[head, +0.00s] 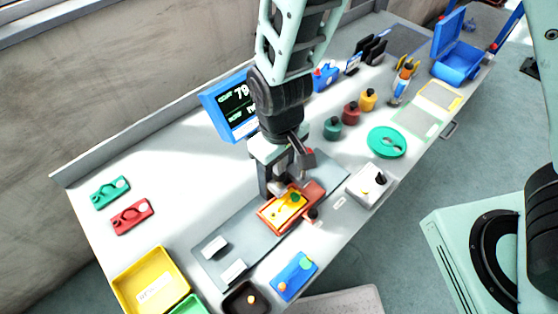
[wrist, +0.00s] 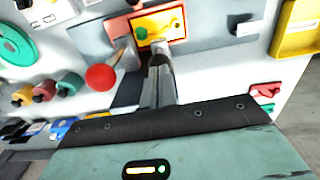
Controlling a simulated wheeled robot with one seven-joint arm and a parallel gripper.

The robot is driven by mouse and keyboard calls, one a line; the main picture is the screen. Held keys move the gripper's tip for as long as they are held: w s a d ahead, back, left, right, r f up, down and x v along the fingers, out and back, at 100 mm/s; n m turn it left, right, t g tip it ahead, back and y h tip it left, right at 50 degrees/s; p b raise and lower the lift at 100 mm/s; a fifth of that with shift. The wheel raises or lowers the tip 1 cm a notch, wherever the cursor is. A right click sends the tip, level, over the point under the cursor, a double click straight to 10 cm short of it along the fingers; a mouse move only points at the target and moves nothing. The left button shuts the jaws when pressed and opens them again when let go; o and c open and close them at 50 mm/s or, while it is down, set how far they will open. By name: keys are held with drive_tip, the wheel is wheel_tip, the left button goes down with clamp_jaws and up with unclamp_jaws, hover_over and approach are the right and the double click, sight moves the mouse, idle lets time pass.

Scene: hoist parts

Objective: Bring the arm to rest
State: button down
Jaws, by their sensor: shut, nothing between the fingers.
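My gripper (head: 276,188) hangs fingers down over the grey mat at the middle of the bench. It is shut with nothing held. It is close above an orange tray-like part (head: 267,217) that bears a yellow plate (head: 288,205) with a green piece on it. In the wrist view my gripper (wrist: 157,62) points at the lower edge of the yellow plate (wrist: 146,29). I cannot tell whether the fingertips touch it. A lever with a red ball (wrist: 100,77) shows left of the fingers in the wrist view.
A screen (head: 232,104) stands behind the arm. A white box (head: 368,186), a blue part (head: 294,276) and a dark part (head: 246,299) lie around the mat. A yellow bin (head: 125,285) is front left. An open blue case (head: 457,62) is far right.

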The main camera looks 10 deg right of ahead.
wheel_tip(320, 180, up, 4)
drive_tip(key=p, duration=0.2)
drive_tip(key=shift+p, duration=0.3)
drive_tip(key=shift+f, duration=0.15)
drive_tip(key=s+d+r+n+b, duration=0.1)
drive_tip(key=s+d+r+b, duration=0.7)
drive_tip(key=s, duration=0.3)
drive_tip(key=shift+s+r+y, duration=0.15)
drive_tip(key=shift+r+y, duration=0.15)
drive_tip(key=shift+r, duration=0.1)
idle(1.6)
